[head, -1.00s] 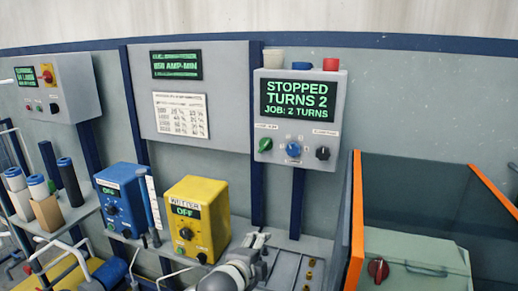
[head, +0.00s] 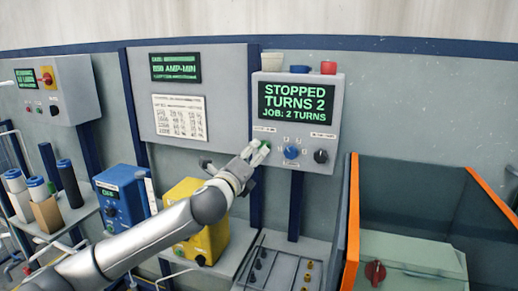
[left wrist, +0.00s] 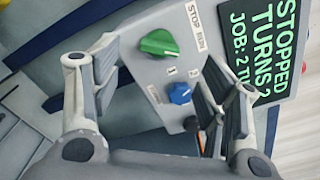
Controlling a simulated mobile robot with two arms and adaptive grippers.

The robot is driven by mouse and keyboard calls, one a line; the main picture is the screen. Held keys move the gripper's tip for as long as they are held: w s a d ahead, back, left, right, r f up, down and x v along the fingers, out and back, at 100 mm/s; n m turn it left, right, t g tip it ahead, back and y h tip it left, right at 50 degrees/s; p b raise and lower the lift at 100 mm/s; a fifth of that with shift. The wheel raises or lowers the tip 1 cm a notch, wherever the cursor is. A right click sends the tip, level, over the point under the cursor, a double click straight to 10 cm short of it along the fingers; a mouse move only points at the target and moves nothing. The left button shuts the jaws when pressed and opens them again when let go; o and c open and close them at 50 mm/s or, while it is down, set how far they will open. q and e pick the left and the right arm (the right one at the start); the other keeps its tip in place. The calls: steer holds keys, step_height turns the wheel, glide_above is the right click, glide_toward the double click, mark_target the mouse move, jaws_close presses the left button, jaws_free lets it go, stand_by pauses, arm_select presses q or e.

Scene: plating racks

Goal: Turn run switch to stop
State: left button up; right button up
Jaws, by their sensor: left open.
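The run switch is a green knob (head: 266,146) at the left of the control box's knob row. It shows in full in the left wrist view (left wrist: 160,43), beside a white label (left wrist: 197,25) reading STOP and RUN; which word it points at I cannot tell. The display (head: 296,102) above reads STOPPED, TURNS 2, JOB: 2 TURNS. My left gripper (head: 256,152) is open right at the green knob, partly covering it in the head view. In the left wrist view, the knob lies between and beyond the spread fingers. I cannot tell whether they touch it.
A blue knob (head: 291,152) and a black knob (head: 321,156) sit to the right on the same grey box (head: 338,110). A yellow box (head: 212,241) stands below, partly behind my arm. An orange-edged tank (head: 351,235) is at the right.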

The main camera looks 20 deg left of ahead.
arm_select(q)
steer(key=w+p, duration=0.1)
steer(key=w, duration=0.6)
steer(key=shift+d, duration=0.15)
steer(key=shift+c, duration=0.3)
steer(key=c, duration=1)
